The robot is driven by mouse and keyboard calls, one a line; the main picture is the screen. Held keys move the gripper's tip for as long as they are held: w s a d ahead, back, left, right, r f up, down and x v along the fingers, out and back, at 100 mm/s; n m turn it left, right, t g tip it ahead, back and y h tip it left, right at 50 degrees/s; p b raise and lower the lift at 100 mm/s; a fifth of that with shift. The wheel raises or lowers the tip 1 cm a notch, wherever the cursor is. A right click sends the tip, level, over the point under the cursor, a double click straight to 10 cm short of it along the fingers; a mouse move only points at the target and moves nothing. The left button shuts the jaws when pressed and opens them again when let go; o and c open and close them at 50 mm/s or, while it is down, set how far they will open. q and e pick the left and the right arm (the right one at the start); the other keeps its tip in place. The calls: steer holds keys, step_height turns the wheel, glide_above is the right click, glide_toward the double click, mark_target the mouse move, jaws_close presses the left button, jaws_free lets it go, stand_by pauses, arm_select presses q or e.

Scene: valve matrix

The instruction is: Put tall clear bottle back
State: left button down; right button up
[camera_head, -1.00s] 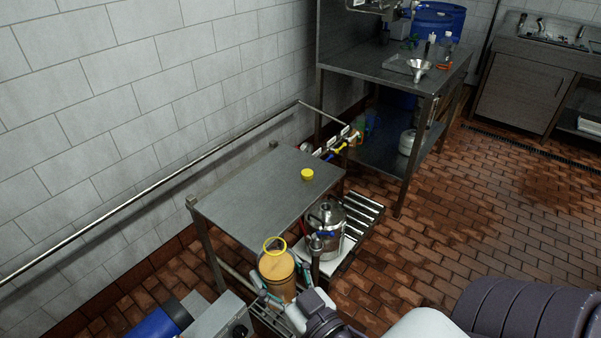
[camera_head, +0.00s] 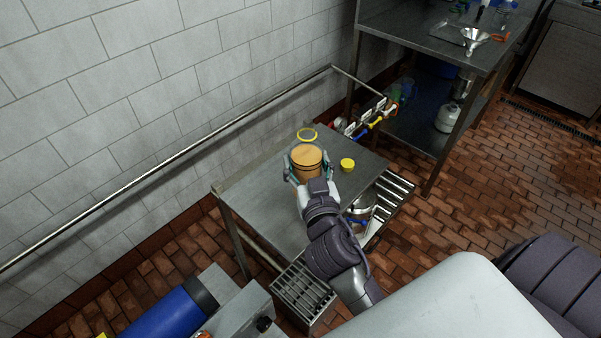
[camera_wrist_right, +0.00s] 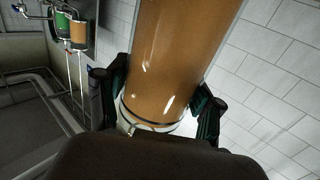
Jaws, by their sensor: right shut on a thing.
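My right gripper (camera_head: 309,170) is shut on the bottle, with a finger on each side. In the right wrist view the amber bottle (camera_wrist_right: 180,55) fills the middle, between the dark green-edged fingers of the gripper (camera_wrist_right: 160,105). A yellow cap (camera_head: 347,164) lies on the table just right of the bottle. My left gripper is not in view.
Coloured valves (camera_head: 368,121) on a pipe stand behind the table's far edge. A metal vessel (camera_head: 361,207) and a slatted rack (camera_head: 392,196) are low at its right. A taller steel table (camera_head: 415,45) with a funnel (camera_head: 474,38) stands further right. The near tabletop is clear.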

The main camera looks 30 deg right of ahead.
mark_target(300, 174)
steer(key=shift+w+f, duration=0.35)
steer(key=shift+w, duration=0.45)
steer(key=shift+w+f, duration=0.2)
steer(key=shift+w, duration=0.1)
steer(key=shift+w+f, duration=0.1)
steer(key=shift+f, duration=0.2)
step_height(300, 174, down, 3)
steer(key=shift+a+f, duration=0.1)
steer(key=shift+f, duration=0.05)
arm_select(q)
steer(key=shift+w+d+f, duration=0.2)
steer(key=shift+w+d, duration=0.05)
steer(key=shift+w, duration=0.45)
arm_select(e)
steer(key=shift+f, duration=0.1)
arm_select(q)
steer(key=shift+b, duration=0.3)
arm_select(e)
steer(key=shift+f, duration=0.15)
steer(key=o, duration=1.1)
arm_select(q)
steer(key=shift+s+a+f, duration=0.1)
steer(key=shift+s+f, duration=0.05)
arm_select(e)
steer(key=shift+o, duration=0.2)
